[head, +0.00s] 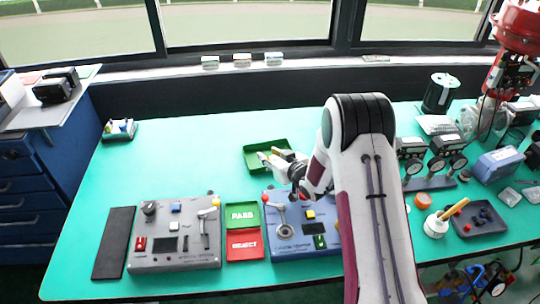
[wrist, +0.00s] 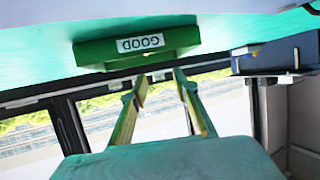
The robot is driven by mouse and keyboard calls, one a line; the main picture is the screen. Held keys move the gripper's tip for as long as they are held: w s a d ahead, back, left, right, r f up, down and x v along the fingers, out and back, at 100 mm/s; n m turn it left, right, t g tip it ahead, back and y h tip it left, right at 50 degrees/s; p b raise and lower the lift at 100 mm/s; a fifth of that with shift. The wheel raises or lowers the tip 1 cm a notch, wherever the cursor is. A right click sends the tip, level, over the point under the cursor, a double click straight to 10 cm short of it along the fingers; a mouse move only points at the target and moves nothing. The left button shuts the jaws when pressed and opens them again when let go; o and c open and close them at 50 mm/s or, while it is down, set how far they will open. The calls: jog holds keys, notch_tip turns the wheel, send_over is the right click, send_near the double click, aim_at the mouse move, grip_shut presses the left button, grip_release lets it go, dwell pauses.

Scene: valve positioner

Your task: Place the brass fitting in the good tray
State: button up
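The good tray is a shallow green tray (head: 252,162) near the middle back of the teal table in the head view. In the wrist view the tray (wrist: 95,52) is seen upside down, with a white GOOD label on its side. My gripper (head: 268,156) is over or beside the tray in the head view, its fingers pale. In the wrist view the gripper (wrist: 160,78) has its two fingers apart, with nothing visible between them. My arm hides part of the table, and the tray's inside is not clear.
A grey control box (head: 176,262) and a blue control box (head: 290,247) stand in front, with a green PASS tray (head: 242,207) and a red REJECT tray (head: 247,254) between them. The back left table is mostly clear.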

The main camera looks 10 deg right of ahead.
jog(key=shift+f, duration=0.2)
jog(key=shift+r, duration=0.25)
jog(key=shift+s+d+r, duration=0.25)
jog(key=shift+s+r, duration=0.2)
jog(key=shift+s, duration=0.1)
jog(key=v, duration=1)
jog(key=shift+s+r, duration=0.25)
jog(key=shift+r, duration=0.05)
jog(key=shift+d+r, duration=0.1)
jog(key=shift+r, duration=0.05)
